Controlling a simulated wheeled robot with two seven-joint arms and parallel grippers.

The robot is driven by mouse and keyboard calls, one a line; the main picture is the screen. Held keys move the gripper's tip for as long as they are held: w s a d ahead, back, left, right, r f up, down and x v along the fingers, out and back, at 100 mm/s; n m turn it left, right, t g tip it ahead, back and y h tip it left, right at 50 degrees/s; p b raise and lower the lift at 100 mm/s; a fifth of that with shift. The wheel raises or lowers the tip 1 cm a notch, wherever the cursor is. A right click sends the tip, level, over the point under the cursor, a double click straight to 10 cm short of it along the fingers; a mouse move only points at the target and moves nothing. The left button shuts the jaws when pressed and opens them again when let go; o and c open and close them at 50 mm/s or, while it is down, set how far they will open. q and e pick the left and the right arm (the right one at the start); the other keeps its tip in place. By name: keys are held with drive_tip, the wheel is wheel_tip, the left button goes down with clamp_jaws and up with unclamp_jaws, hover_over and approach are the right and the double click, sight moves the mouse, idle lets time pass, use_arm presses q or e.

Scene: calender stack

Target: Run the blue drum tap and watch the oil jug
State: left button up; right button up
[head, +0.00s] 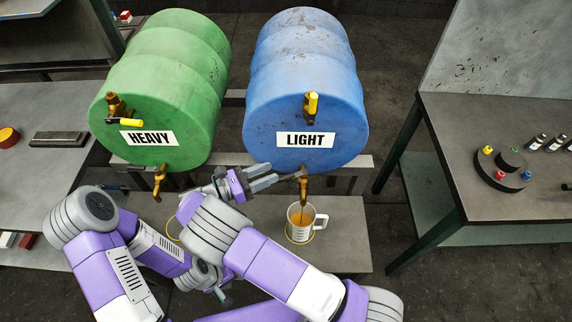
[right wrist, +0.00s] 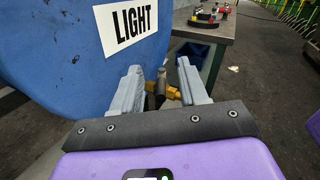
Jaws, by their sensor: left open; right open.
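The blue drum (head: 305,95), labelled LIGHT, lies on a stand with a brass tap (head: 303,187) low on its front. The white oil jug (head: 300,233) stands upright under the tap, handle to the right. Orange-brown oil shows inside it; whether a stream is falling is unclear. My right gripper (head: 283,179) is open at the tap's handle. In the right wrist view, the tap's dark handle and brass body (right wrist: 172,94) show between the open fingers (right wrist: 161,88); contact is unclear. My left gripper (head: 224,296) is open and low, left of the jug, partly hidden by my arms.
A green drum (head: 165,85), labelled HEAVY, lies to the left with its own tap (head: 159,180). A yellow ring surrounds the jug's base. A right-hand table (head: 500,190) holds a round knobbed fixture (head: 503,168) and small bottles. A left bench (head: 40,170) holds small items.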

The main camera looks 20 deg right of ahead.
sight(296, 173)
wheel_tip(296, 173, down, 6)
drive_tip(key=b, duration=0.5)
use_arm(q)
wheel_tip(296, 173, down, 6)
drive_tip(key=shift+f+b, duration=0.25)
drive_tip(key=shift+b, duration=0.15)
use_arm(e)
drive_tip(key=shift+w+d, duration=0.2)
drive_tip(key=shift+d, duration=1.1)
drive_tip(key=shift+w+d, duration=0.2)
drive_tip(key=shift+d, duration=1.15)
drive_tip(key=shift+w+d, duration=0.2)
drive_tip(key=shift+d, duration=1.1)
clamp_jaws()
